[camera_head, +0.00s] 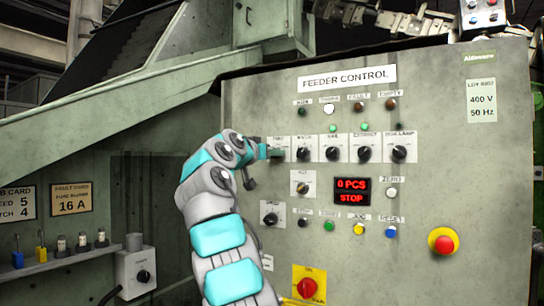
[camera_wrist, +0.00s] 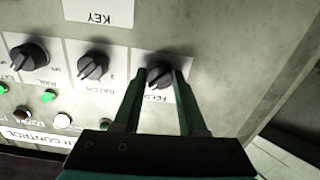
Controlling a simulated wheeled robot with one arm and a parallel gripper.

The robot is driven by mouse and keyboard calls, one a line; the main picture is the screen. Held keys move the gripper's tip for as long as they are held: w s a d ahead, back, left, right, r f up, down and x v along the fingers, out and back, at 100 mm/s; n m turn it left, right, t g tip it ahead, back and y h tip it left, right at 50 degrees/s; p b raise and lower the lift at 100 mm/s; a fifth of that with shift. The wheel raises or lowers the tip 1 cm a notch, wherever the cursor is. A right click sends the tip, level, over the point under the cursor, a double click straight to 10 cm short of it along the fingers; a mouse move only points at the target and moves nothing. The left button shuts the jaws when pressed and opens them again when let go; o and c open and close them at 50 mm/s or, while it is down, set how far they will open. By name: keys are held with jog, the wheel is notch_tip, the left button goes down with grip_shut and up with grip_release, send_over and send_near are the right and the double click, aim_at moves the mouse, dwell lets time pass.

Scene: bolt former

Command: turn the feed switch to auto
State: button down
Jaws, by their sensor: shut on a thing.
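The feed switch (camera_wrist: 158,75) is a black rotary knob on a white plate, and the wrist view shows it upside down. It is the leftmost of the upper row of knobs on the feeder control panel (camera_head: 440,140). My gripper (camera_wrist: 158,76) has its two fingers on either side of the knob and is shut on it. In the head view my gripper (camera_head: 274,152) reaches the panel from the left and hides most of this knob. The knob's exact pointing and its position marks cannot be read.
A key switch (camera_head: 302,188) sits below. The display (camera_head: 352,190) reads 0 PCS and STOP. A red emergency button (camera_head: 443,241) is at lower right.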

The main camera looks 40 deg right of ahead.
jog(key=shift+m, duration=0.4)
dwell(0.4)
jog(key=shift+c, duration=2.3)
grip_release()
jog(key=b+v, duration=0.2)
jog(key=v, duration=0.5)
jog(key=shift+a+b, duration=0.35)
jog(key=shift+a, duration=0.05)
jog(key=shift+s, duration=0.15)
